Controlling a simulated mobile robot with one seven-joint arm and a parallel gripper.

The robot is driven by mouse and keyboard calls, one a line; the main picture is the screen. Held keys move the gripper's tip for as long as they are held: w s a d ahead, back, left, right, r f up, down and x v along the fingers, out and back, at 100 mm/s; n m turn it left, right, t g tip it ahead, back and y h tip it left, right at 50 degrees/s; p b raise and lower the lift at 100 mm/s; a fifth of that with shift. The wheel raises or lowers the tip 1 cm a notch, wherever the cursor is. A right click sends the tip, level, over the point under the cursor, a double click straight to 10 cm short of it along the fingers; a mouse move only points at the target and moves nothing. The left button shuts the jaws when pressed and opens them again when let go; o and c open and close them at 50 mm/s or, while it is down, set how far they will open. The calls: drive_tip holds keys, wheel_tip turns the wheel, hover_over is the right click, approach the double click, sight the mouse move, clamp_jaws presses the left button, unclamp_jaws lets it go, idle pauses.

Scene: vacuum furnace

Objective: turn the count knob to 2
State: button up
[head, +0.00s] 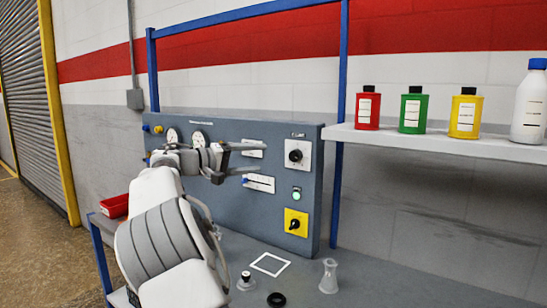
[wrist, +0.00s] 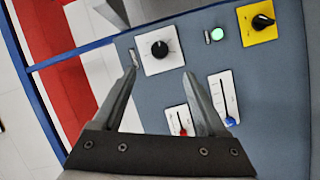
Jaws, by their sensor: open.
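A black round knob (head: 295,155) on a white plate sits at the upper right of the blue-grey panel (head: 262,225); I take it to be the count knob. Its label and scale are too small to read, so I cannot tell its setting. It also shows in the wrist view (wrist: 159,49), just beyond and between my fingertips. My gripper (head: 258,158) is open and empty, left of the knob in the head view, its fingers pointing right. In the wrist view my gripper (wrist: 159,74) has its two fingers apart, with no visible contact with the knob.
A green button (head: 296,192) and a black switch on a yellow plate (head: 296,222) sit below the knob. Slider plates (head: 260,184) and gauges (head: 200,138) are on the panel. A shelf (head: 440,142) with bottles is at right. A flask (head: 328,276) stands on the bench.

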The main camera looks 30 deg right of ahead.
drive_tip(key=a, duration=0.5)
drive_tip(key=shift+a+r, duration=0.25)
drive_tip(key=shift+a, duration=0.05)
drive_tip(key=s+d+f+n+t+y, duration=0.1)
drive_tip(key=s+f+y, duration=0.25)
drive_tip(key=s, duration=0.25)
drive_tip(key=s+d+f+y, duration=0.1)
drive_tip(key=s+f+y, duration=0.25)
drive_tip(key=s, duration=0.25)
drive_tip(key=s+a+f+n+t+y, duration=0.2)
drive_tip(key=s+a+f+y, duration=0.3)
drive_tip(key=s+a, duration=0.7)
drive_tip(key=s+a+f+n+t+y, duration=0.1)
drive_tip(key=s+a+f+t+y, duration=0.35)
drive_tip(key=s+a, duration=0.65)
wheel_tip(320, 180, up, 11)
drive_tip(key=s+d+g+p, duration=0.1)
drive_tip(key=g+p, duration=0.1)
drive_tip(key=p, duration=1)
drive_tip(key=shift+s+d+p, duration=0.35)
drive_tip(key=shift+d+p, duration=0.05)
